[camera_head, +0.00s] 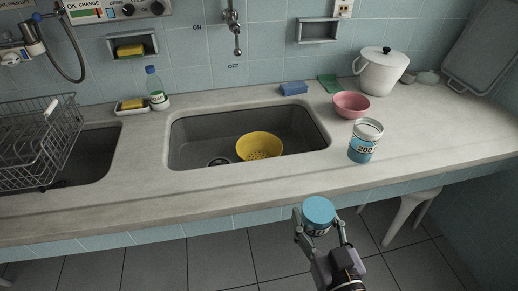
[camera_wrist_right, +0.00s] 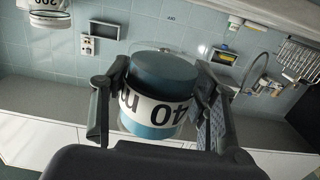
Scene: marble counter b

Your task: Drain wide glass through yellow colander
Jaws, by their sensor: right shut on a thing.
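The yellow colander (camera_head: 259,145) sits in the middle sink basin, towards its right side. My right gripper (camera_head: 318,219) is shut on a glass with blue contents (camera_head: 318,210) and holds it in front of the counter's front edge, away from the colander. In the right wrist view the held glass (camera_wrist_right: 155,103) has a white label band reading about "40 m", upside down. Another clear glass (camera_head: 364,141) with blue contents, marked "200", stands upright on the counter right of the sink. I cannot tell for sure which is the wide glass. My left gripper is out of view.
The sink (camera_head: 195,130) has a drain left of the colander and a tap (camera_head: 237,35) above. A wire dish rack (camera_head: 38,140) is at left. The counter's front strip is clear.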

